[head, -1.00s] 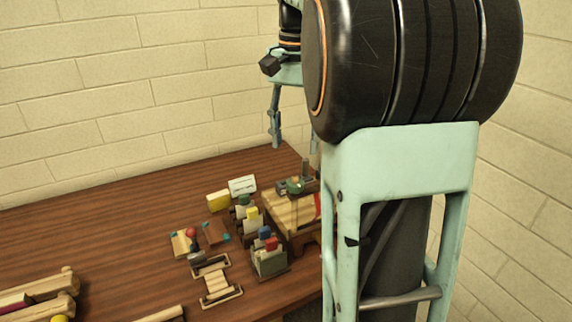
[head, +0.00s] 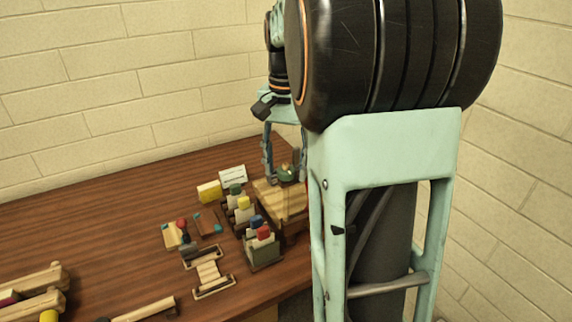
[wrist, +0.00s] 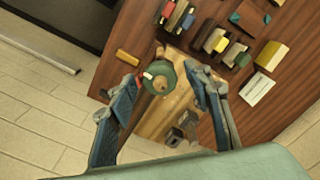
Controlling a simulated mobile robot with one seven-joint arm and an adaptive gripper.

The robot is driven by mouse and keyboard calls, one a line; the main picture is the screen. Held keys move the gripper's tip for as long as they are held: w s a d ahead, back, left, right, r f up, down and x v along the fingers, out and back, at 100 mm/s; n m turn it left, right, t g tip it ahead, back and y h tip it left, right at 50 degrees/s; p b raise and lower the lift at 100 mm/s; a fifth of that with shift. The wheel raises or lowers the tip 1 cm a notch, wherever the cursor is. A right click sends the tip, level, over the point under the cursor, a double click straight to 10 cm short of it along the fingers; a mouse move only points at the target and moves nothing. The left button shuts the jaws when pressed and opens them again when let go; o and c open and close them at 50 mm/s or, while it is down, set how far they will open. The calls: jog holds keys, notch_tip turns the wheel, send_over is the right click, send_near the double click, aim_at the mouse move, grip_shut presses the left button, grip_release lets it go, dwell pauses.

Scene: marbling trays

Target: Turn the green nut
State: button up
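The green nut (head: 287,174) is a round green piece at the back of a small wooden stand (head: 276,199). In the wrist view, the green nut (wrist: 163,72) is a ring with a tan centre, and a small red and white part shows at its left. My gripper (head: 285,178) is open, with its fingers pointing down and the nut between them. In the wrist view, my gripper's fingertips (wrist: 161,75) lie to the left and right of the nut, with gaps showing. I cannot tell whether either fingertip touches it or how their heights compare.
A rack with coloured blocks (head: 263,250) stands close in front of the stand. A yellow block (head: 209,191) and a white card (head: 233,177) are behind at the left. A grey metal part (wrist: 174,137) sits beside the nut on the stand. The table's left back is clear.

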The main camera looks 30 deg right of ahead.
jog(key=c, duration=1)
jog(key=shift+m, duration=0.3)
jog(key=m+p, duration=0.2)
jog(key=m, duration=0.1)
jog(key=shift+r+m, duration=0.15)
jog(key=shift+m, duration=0.15)
jog(key=m+p, duration=0.2)
jog(key=m, duration=0.1)
jog(key=shift+m, duration=0.3)
jog(key=m+p, duration=0.1)
jog(key=m, duration=0.2)
jog(key=shift+m, duration=0.3)
jog(key=shift+m+p, duration=0.9)
jog(key=shift+m, duration=0.7)
jog(key=shift+f, duration=0.2)
